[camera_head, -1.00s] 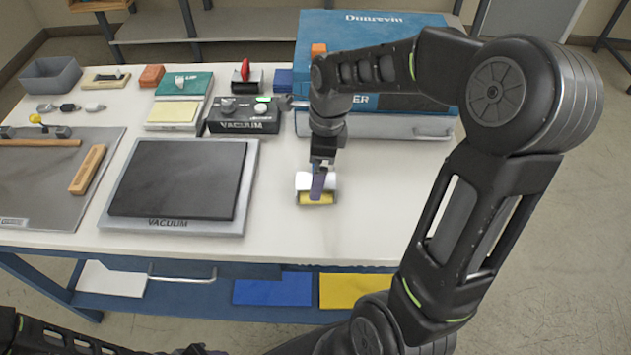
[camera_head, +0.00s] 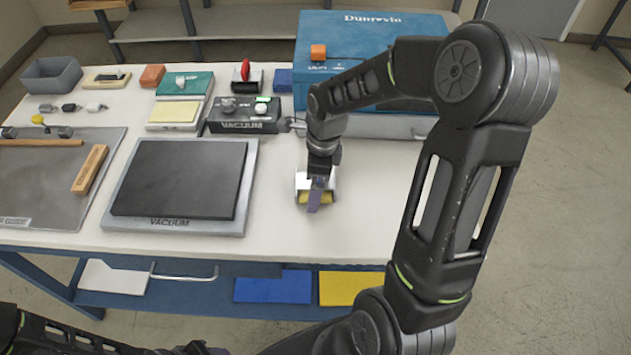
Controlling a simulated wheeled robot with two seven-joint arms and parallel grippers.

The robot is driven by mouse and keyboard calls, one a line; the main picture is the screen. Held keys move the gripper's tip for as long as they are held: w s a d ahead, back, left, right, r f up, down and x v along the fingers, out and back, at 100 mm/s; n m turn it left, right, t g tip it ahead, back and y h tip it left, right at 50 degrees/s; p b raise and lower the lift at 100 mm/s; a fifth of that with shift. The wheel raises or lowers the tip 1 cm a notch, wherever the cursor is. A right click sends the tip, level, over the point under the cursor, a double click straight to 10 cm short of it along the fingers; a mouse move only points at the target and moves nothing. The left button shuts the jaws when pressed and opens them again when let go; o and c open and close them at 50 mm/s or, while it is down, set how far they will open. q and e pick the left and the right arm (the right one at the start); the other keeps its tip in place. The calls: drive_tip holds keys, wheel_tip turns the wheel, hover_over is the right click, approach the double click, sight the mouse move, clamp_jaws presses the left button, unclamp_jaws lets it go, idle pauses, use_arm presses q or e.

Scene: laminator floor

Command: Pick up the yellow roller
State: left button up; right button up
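A yellow roller (camera_head: 305,198) in a light metal frame lies on the white table, right of the black vacuum plate. My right gripper (camera_head: 315,200) points down over it. One purple finger crosses in front of the roller and covers part of it. The other finger is hidden, so I cannot tell whether the gripper is open or shut on the roller. The roller appears to rest on the table. My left gripper (camera_head: 200,350) is low at the bottom edge, away from the table top and mostly cut off.
The black vacuum plate (camera_head: 180,178) lies left of the roller. A vacuum control box (camera_head: 243,115) and a large blue machine (camera_head: 375,35) stand behind. A grey mat (camera_head: 40,180) with a wooden bar is at left. The table right of the roller is clear.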

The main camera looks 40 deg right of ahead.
drive_tip(key=shift+c, duration=0.6)
drive_tip(key=c, duration=1.5)
drive_tip(key=shift+o, duration=0.2)
drive_tip(key=shift+r, duration=0.15)
wheel_tip(320, 180, up, 10)
drive_tip(key=shift+f+b, duration=0.1)
drive_tip(key=shift+b, duration=0.55)
drive_tip(key=o, duration=0.9)
drive_tip(key=c, duration=0.7)
